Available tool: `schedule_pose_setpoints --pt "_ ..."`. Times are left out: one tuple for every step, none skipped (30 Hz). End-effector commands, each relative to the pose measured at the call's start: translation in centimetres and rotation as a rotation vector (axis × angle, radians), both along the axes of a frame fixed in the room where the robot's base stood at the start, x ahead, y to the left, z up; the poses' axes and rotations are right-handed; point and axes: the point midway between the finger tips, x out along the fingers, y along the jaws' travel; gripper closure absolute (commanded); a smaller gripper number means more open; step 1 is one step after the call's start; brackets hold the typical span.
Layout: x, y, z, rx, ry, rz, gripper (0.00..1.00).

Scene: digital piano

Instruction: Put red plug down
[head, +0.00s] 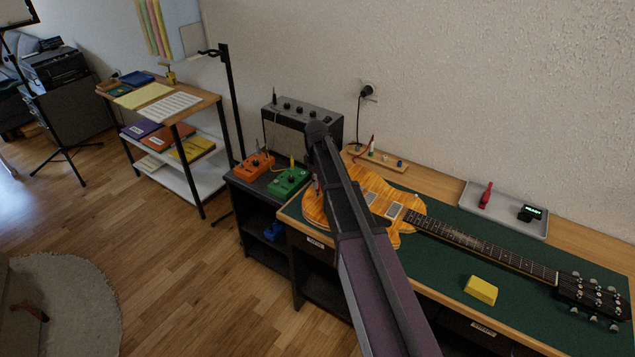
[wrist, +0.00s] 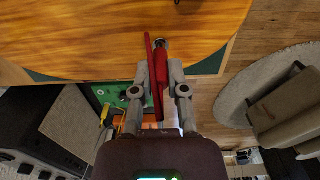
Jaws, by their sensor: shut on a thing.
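In the wrist view my gripper (wrist: 160,76) is shut on the red plug (wrist: 164,72), with a finger on each side. The plug's metal tip points at the edge of the orange guitar (wrist: 120,38); I cannot tell whether it touches it. A thin red strand, perhaps its cable, runs alongside. In the head view my arm hides most of the gripper and plug. The guitar (head: 350,190) lies on the green mat (head: 445,272) on the workbench, its neck pointing right.
A grey tray (head: 508,213) holds a red tool and a black device with a green display. A wooden strip (head: 380,158) stands behind the guitar. Orange (head: 252,165) and green (head: 288,181) pedals sit left, before an amplifier (head: 300,120).

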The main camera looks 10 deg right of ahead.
Motion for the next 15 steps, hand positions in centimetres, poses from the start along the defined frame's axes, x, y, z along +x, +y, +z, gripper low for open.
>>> schedule_pose_setpoints --pt "0.0 0.0 -0.22 0.0 0.0 0.0 1.0" --pt "0.0 0.0 -0.29 0.0 0.0 0.0 1.0" --pt "0.0 0.0 -0.37 0.0 0.0 0.0 1.0" --pt "0.0 0.0 -0.43 0.0 0.0 0.0 1.0" --pt "0.0 0.0 -0.5 0.0 0.0 0.0 1.0" --pt "0.0 0.0 -0.56 0.0 0.0 0.0 1.0" --pt "0.0 0.0 -0.57 0.0 0.0 0.0 1.0" --pt "0.0 0.0 -0.56 0.0 0.0 0.0 1.0" --pt "0.0 0.0 -0.52 0.0 0.0 0.0 1.0" --pt "0.0 0.0 -0.5 0.0 0.0 0.0 1.0" --pt "0.0 0.0 -0.5 0.0 0.0 0.0 0.78" --pt "0.0 0.0 -0.49 0.0 0.0 0.0 0.66" --pt "0.0 0.0 -0.49 0.0 0.0 0.0 0.58" --pt "0.0 0.0 -0.49 0.0 0.0 0.0 0.49" --pt "0.0 0.0 -0.49 0.0 0.0 0.0 0.47"
